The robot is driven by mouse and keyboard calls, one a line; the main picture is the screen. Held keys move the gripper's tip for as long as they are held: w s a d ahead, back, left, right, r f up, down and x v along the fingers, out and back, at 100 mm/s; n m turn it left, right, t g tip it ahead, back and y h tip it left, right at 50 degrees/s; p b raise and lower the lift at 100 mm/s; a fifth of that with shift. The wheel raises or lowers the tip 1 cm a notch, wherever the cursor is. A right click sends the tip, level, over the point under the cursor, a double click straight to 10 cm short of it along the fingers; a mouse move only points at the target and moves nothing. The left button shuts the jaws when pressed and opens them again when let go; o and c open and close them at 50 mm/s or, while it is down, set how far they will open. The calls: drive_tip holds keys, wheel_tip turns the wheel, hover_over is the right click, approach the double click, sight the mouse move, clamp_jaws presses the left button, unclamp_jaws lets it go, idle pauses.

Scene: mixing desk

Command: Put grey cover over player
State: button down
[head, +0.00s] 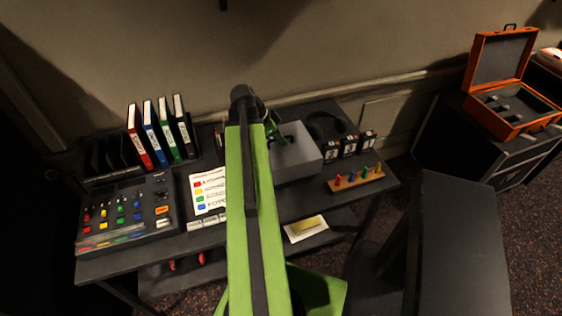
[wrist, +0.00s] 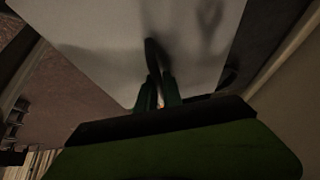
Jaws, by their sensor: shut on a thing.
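The grey cover (head: 305,166) is a box shape on the back right part of the black desk. It also fills the upper part of the wrist view (wrist: 95,45) as a pale flat top. My gripper (head: 275,132) is over the cover's top, at its left part, partly behind my green arm. In the wrist view my gripper (wrist: 157,92) is shut on a dark upright piece on the cover's top, which looks like its handle. No player shows; I cannot tell whether it is under the cover, nor whether the cover rests fully on the desk.
Headphones (head: 332,122) and small black boxes (head: 350,146) stand close right of the cover. A wooden peg strip (head: 356,178) lies in front. A mixer (head: 128,212), binders (head: 162,132) and a label card (head: 207,190) are left. An open orange case (head: 505,100) stands far right.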

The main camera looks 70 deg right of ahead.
sight(277, 146)
drive_tip(key=shift+f+b, duration=2.25)
drive_tip(key=shift+f, duration=0.8)
drive_tip(key=c, duration=1.5)
unclamp_jaws()
drive_tip(key=shift+r, duration=0.1)
drive_tip(key=shift+r, duration=0.1)
drive_tip(key=p+v, duration=1)
drive_tip(key=v, duration=0.1)
drive_tip(key=shift+r+p, duration=0.3)
drive_tip(key=shift+r, duration=0.1)
drive_tip(key=shift+w+a+r+p, duration=0.1)
drive_tip(key=shift+w+r+p, duration=0.05)
drive_tip(key=shift+r+p, duration=0.2)
drive_tip(key=shift+f, duration=0.1)
